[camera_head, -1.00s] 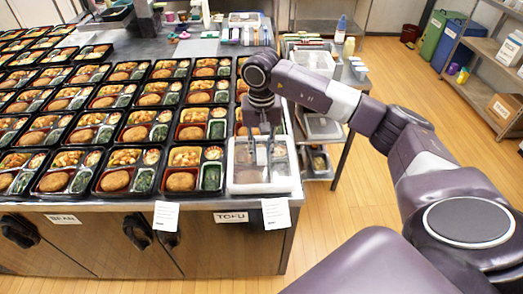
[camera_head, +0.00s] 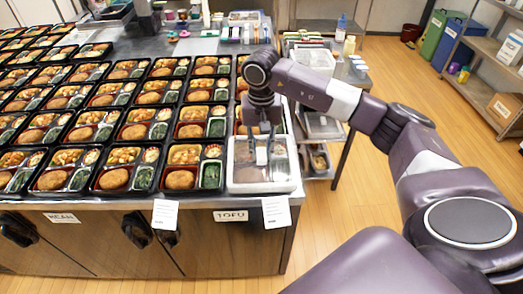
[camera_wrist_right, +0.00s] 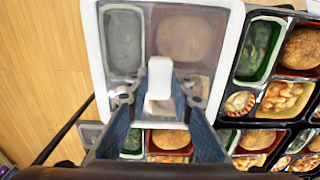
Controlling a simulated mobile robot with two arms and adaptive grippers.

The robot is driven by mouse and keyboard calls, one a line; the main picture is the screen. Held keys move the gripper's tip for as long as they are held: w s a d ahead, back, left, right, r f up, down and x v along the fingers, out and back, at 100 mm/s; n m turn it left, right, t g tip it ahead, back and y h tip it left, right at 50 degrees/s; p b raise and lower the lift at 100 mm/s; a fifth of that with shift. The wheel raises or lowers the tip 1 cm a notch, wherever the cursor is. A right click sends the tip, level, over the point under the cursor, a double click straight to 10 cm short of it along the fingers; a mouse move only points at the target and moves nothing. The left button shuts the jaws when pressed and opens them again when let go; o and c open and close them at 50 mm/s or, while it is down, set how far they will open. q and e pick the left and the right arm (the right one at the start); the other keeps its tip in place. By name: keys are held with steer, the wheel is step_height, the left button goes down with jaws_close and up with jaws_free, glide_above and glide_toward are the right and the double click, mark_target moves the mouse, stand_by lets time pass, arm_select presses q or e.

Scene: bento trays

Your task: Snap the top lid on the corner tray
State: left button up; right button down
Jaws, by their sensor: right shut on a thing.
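The top lid (camera_head: 291,185) is a clear, pale-rimmed rectangle over the corner tray at the table's near right corner. Its white rim (camera_wrist_right: 98,55) and central white grip (camera_wrist_right: 160,75) show in the right wrist view. My right gripper (camera_head: 262,157) points down at the lid's middle, its fingers shut on that grip. The corner tray's food (camera_wrist_right: 185,38) shows blurred through the lid: a brown patty and a green side. I cannot tell whether the rim is seated or slightly above the tray. My left gripper is out of view.
Uncovered bento trays (camera_head: 117,179) stand in close rows to the left; one (camera_wrist_right: 290,60) sits right beside the lid. The table's near edge and right edge are close to the corner tray. Bottles and a clear bin (camera_head: 314,56) stand at the back right.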

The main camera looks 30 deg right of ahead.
steer(key=c, duration=1)
jaws_free()
steer(key=shift+c, duration=0.2)
steer(key=shift+r, duration=0.1)
steer(key=shift+r+p, duration=2.25)
steer(key=shift+r, duration=1.65)
steer(key=shift+c, duration=0.3)
